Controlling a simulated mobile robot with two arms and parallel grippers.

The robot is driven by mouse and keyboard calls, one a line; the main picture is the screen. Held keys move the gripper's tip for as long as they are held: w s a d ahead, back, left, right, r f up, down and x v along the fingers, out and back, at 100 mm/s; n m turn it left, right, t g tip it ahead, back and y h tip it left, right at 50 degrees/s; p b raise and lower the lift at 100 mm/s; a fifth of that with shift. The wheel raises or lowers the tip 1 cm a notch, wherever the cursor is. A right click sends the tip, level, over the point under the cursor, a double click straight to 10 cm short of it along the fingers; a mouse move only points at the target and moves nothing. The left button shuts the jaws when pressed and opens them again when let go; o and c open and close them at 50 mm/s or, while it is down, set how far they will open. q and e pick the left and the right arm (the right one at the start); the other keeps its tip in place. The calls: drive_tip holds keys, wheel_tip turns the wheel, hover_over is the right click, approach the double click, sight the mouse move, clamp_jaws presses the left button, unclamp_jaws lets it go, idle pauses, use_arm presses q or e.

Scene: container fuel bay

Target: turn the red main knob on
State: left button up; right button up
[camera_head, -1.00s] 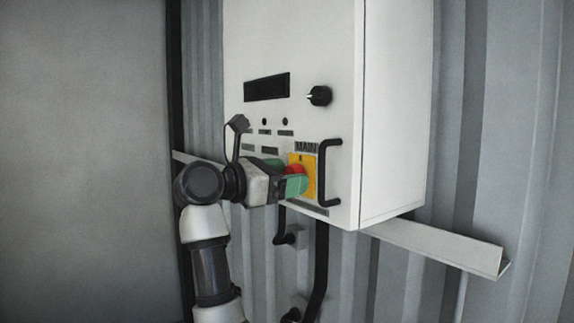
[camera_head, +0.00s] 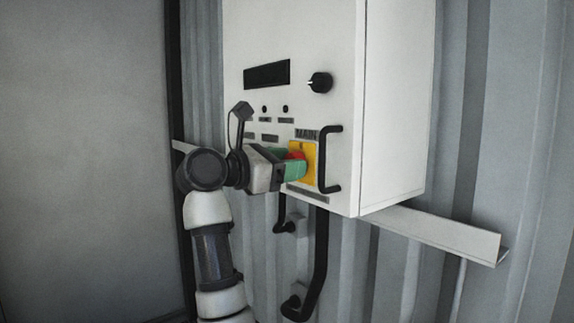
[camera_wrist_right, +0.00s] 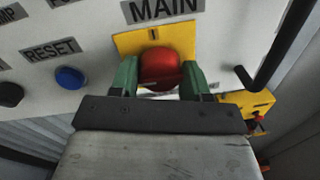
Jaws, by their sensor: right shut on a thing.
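The red main knob (camera_head: 296,156) sits on a yellow plate (camera_head: 309,164) under the MAIN label, low on the white cabinet. My right gripper (camera_head: 294,168) reaches it from the left, and its green fingers are shut on the knob. In the right wrist view, the round red knob (camera_wrist_right: 160,66) lies between the two green fingers (camera_wrist_right: 160,76), one on each side. The plate's upper mark shows above the knob; the lower plate and the knob's pointing direction are hidden. My left gripper is in no view.
A black bar handle (camera_head: 328,160) stands out just right of the yellow plate. A blue reset button (camera_wrist_right: 70,78) is left of the knob. A black dial (camera_head: 320,82) and dark display (camera_head: 267,75) are higher up. A ledge (camera_head: 440,228) runs below the cabinet.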

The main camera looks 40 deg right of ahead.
drive_tip(key=m+b, duration=0.4)
drive_tip(key=m, duration=0.4)
drive_tip(key=m+t+b, duration=0.1)
drive_tip(key=m+b, duration=0.4)
drive_tip(key=m, duration=0.3)
drive_tip(key=shift+s+r+m+b, duration=0.2)
drive_tip(key=shift+m+b, duration=0.1)
drive_tip(key=shift+m, duration=0.1)
idle(0.5)
drive_tip(key=o, duration=0.6)
drive_tip(key=shift+w, duration=0.1)
drive_tip(key=o, duration=0.3)
drive_tip(key=shift+f, duration=0.1)
